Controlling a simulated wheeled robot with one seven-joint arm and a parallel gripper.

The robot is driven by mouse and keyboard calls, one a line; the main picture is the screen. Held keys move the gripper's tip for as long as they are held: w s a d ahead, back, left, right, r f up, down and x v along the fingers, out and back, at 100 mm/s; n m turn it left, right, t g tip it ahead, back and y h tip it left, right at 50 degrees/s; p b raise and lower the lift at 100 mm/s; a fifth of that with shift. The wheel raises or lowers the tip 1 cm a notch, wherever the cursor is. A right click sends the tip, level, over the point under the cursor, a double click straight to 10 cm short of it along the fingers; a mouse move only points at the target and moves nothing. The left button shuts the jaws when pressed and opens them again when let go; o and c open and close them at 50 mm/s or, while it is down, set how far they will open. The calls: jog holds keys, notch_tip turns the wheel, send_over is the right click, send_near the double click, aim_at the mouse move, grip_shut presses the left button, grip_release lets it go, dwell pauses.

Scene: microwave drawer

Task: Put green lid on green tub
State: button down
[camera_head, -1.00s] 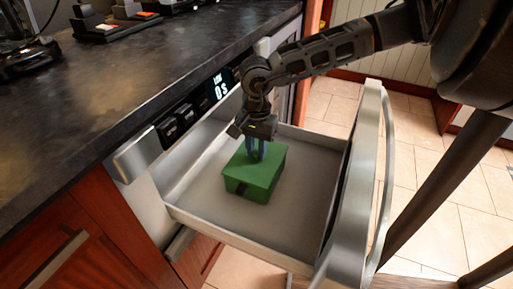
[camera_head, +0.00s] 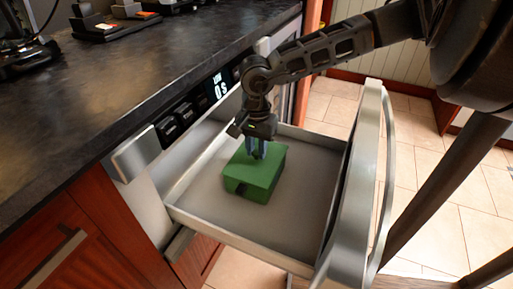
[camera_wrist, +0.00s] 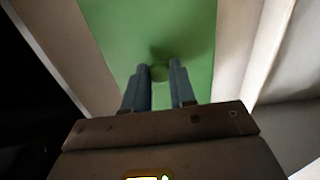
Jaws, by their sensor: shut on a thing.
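The green tub (camera_head: 247,190) stands inside the open drawer, near its middle, with a dark spot low on its near side. The green lid (camera_head: 268,163) lies on top of it, looking level and roughly lined up with its sides; I cannot tell whether it is fully seated. My gripper (camera_head: 256,155) points down from above, its bluish fingers shut on the small round green knob (camera_wrist: 159,73) of the lid. In the wrist view the green lid (camera_wrist: 150,25) fills the space beyond the fingertips. The inside of the tub is hidden.
The open drawer (camera_head: 300,215) has bare floor around the tub and a tall metal front with a curved handle (camera_head: 386,170) on the right. A dark countertop (camera_head: 110,110) lies to the left, above a panel with a lit display (camera_head: 220,88).

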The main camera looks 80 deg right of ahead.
jog(key=shift+c, duration=1.8)
grip_release()
jog(key=shift+r+p, duration=1.8)
jog(key=shift+r, duration=1.75)
